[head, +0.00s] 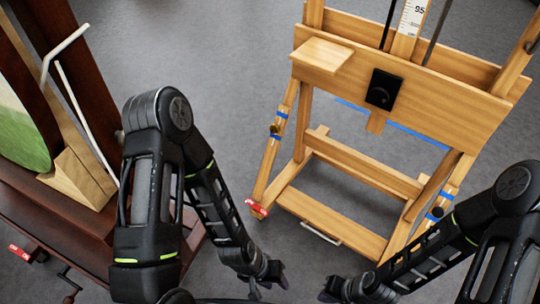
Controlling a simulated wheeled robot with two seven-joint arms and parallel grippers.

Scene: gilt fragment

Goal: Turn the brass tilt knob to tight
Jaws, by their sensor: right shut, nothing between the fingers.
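A wooden easel (350,160) stands at the centre right. A small dark, brassy round knob (275,130) sits on its left slanted strut between blue bands. A similar small knob (437,212) sits on the right strut, close to my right arm. Which of them is the tilt knob, and any tight marking, is too small to tell. My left gripper (268,279) hangs low at the bottom centre, apart from the easel; its fingers are too dark to read. My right gripper (329,289) is shut and empty at the bottom edge, just in front of the easel's base.
A black plate with a round knob (380,95) is on the easel's crossboard, below a scale (412,16). A small wooden shelf (322,54) juts out left. A red clamp-like part (256,207) is at the left foot. A dark wooden easel (85,60) stands left. Grey floor lies between.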

